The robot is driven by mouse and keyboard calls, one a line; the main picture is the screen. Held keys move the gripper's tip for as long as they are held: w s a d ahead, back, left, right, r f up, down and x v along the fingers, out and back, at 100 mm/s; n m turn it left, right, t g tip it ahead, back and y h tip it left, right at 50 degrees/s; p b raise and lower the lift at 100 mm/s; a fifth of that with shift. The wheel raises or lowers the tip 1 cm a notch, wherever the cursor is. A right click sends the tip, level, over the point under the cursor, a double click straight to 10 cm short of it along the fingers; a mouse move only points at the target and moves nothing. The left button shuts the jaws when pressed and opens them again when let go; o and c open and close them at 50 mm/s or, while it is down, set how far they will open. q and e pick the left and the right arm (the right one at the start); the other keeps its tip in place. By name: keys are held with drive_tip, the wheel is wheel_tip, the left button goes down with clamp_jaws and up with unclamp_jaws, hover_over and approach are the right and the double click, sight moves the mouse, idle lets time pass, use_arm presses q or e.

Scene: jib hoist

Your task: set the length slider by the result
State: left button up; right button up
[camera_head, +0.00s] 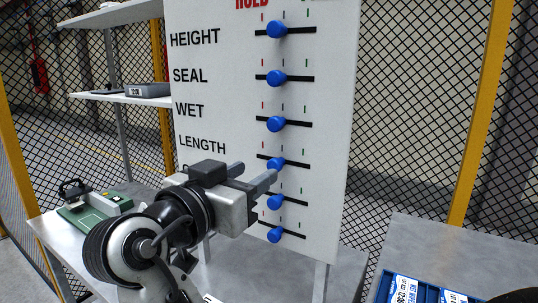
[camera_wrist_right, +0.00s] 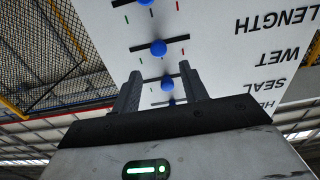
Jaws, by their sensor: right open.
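The white slider board (camera_head: 225,100) carries labelled rows with blue knobs on black slots. My right gripper (camera_head: 254,173) is open in front of the board at the LENGTH row. In the right wrist view, the fingers (camera_wrist_right: 160,70) are apart with nothing held between them. My left gripper is not in view.
The WET knob (camera_head: 276,124) is just above, and another knob (camera_head: 274,202) is just below. A green device (camera_head: 95,208) stands on the table at left. A blue tray with labelled cards (camera_head: 405,290) is at lower right. Mesh fencing (camera_head: 420,120) stands behind.

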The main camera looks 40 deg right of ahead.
sight(272, 161)
drive_tip(key=x, duration=0.6)
drive_tip(key=shift+w+d+p, duration=0.1)
drive_tip(key=shift+d+p, duration=0.1)
drive_tip(key=shift+p, duration=0.15)
